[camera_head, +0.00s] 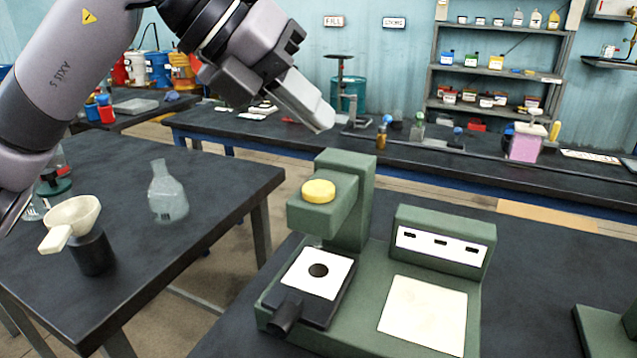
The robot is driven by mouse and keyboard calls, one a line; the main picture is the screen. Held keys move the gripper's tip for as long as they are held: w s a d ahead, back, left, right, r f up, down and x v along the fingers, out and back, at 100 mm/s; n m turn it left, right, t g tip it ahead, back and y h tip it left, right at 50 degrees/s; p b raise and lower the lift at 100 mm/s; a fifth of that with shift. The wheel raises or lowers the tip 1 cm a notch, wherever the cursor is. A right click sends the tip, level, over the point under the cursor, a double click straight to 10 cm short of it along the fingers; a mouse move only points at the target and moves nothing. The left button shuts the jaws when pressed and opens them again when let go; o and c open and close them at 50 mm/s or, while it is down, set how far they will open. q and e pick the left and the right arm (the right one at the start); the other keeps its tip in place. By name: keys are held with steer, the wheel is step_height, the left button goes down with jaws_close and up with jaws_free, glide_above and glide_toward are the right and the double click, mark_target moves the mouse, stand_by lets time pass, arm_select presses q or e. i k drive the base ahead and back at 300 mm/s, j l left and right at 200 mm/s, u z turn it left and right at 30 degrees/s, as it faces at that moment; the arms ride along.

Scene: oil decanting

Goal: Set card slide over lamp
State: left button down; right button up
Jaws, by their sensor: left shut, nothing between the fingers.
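A green instrument (378,263) stands on the near dark table. Its upright head carries a round yellow cap (318,191). Below the head, a white square card (310,272) with a dark round spot lies on a black tray (318,311) with a short handle at the front. I cannot tell a separate lamp; the area right under the head is partly hidden. My left gripper (322,122) is shut and empty, above and behind the instrument head, apart from it. My right gripper is not in view.
A cream pad (423,312) and a slotted panel (441,246) are on the instrument's right side. On the left table (135,268) stand a glass flask (168,195) and a white funnel (73,215) on a dark stand. A back bench and shelves (500,72) hold several bottles.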

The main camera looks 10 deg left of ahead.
mark_target(309, 292)
steer(key=k, duration=1)
